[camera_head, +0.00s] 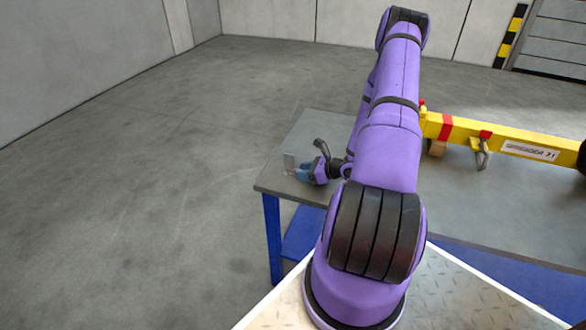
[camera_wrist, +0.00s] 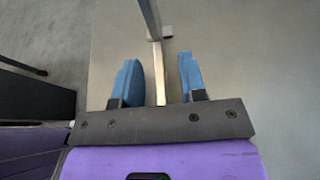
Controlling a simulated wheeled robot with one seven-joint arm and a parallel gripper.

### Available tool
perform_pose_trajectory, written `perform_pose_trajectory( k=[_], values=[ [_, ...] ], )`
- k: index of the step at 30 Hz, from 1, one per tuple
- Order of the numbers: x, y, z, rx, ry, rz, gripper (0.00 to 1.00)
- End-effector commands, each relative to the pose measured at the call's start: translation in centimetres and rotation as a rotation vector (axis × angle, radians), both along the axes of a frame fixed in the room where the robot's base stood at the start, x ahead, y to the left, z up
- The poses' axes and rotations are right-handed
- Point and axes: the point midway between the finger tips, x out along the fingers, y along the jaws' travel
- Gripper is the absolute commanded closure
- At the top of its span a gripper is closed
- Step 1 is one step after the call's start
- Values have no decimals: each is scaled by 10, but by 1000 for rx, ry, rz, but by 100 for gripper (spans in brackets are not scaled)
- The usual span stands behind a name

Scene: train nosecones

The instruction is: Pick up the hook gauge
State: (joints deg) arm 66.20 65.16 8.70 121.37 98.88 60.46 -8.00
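A thin pale metal piece, which I take to be the hook gauge (camera_wrist: 157,70), shows in the wrist view as a narrow upright bar with a small foot at its far end. In the head view it is a small grey shape (camera_head: 290,162) near the table's left corner. My gripper (camera_wrist: 160,78) has its two blue fingers apart, one on each side of the bar, with a visible gap on both sides. In the head view my gripper (camera_head: 304,174) is low over the table beside the piece. My arm hides part of the table.
The grey table (camera_head: 480,205) has blue legs and a blue lower shelf (camera_head: 300,238). A yellow beam (camera_head: 510,143) with red bands and a hanging metal hook (camera_head: 482,156) lies across its right part. Open concrete floor lies to the left.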

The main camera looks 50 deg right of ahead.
Motion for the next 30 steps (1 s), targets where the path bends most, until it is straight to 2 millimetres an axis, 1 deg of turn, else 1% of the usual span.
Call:
perform_pose_trajectory(
  k=[2,7,12,23,26,30],
  values=[
    [3,1,-1,-1,-1,-1,62],
    [3,1,-1,0,0,-1,62],
    [3,1,-1,0,0,-1,100],
    [2,1,0,0,0,-1,100],
    [2,1,2,0,0,-1,100],
    [3,0,11,-1,-1,-1,100]
  ],
)
